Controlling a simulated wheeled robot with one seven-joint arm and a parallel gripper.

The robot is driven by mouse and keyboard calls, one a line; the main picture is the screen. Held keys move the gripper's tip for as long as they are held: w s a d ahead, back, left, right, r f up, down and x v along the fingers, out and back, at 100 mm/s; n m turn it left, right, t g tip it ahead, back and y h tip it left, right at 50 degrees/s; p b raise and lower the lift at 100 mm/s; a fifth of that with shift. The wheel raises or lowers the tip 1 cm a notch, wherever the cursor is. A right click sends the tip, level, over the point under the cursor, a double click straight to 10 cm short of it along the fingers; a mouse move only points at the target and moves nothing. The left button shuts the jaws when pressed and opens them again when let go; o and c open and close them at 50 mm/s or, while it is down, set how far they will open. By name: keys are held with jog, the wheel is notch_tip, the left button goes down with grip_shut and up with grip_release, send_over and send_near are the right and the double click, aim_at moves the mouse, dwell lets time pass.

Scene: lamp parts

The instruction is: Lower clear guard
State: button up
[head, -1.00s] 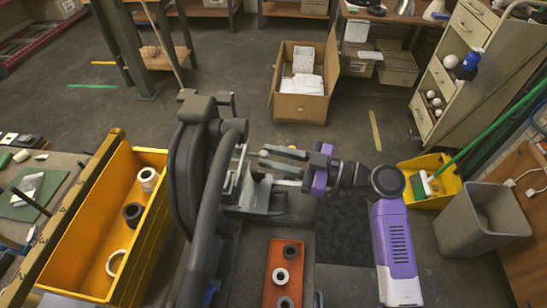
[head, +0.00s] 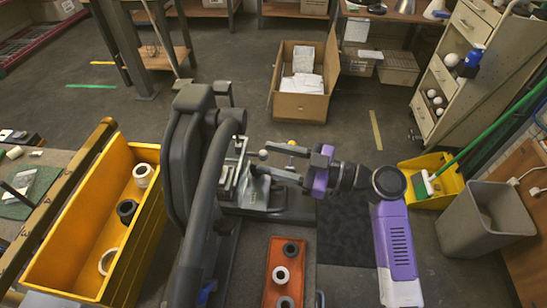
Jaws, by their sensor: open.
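My gripper (head: 263,157) is at the end of my purple and black arm and reaches left toward the black press (head: 190,135). Its two dark fingers are spread apart. A small pale knob (head: 263,155) shows between the fingertips; I cannot tell whether either finger touches it. Upright thin metal edges (head: 240,160) stand just left of the fingertips at the press, and may be the frame of the clear guard. The clear panel itself is hard to make out, and the press's thick curved frame hides part of that spot.
A red tray (head: 269,276) with dark and white rings lies in front of the press. A yellow bin (head: 65,245) with several rings stands at the left. A cardboard box (head: 300,106) is on the floor behind. A grey waste bin (head: 470,240) stands at the right.

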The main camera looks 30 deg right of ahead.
jog(key=b+v, duration=0.1)
jog(key=v, duration=0.6)
jog(key=shift+s+d, duration=0.25)
jog(key=shift+s, duration=0.05)
jog(key=shift+w+d+m, duration=0.25)
jog(key=shift+w+m, duration=0.05)
jog(key=shift+m, duration=0.3)
jog(key=w+d+m+t+h, duration=0.2)
jog(key=w+d+m+h, duration=0.1)
jog(key=d+m+h, duration=0.15)
jog(key=s+d+f+m+h, duration=0.4)
jog(key=s+f+m+h, duration=0.25)
jog(key=m+h, duration=0.3)
jog(key=s+a+r+n, duration=0.1)
jog(key=s+a, duration=0.4)
jog(key=s, duration=0.3)
jog(key=s+a+r+n+y, duration=0.1)
jog(key=s+a+n, duration=0.1)
jog(key=s+a, duration=0.3)
jog(key=s+a+n, duration=0.1)
jog(key=s+a, duration=0.4)
jog(key=s, duration=0.6)
jog(key=shift+s+a+r+y, duration=0.3)
jog(key=shift+s+r+y, duration=0.1)
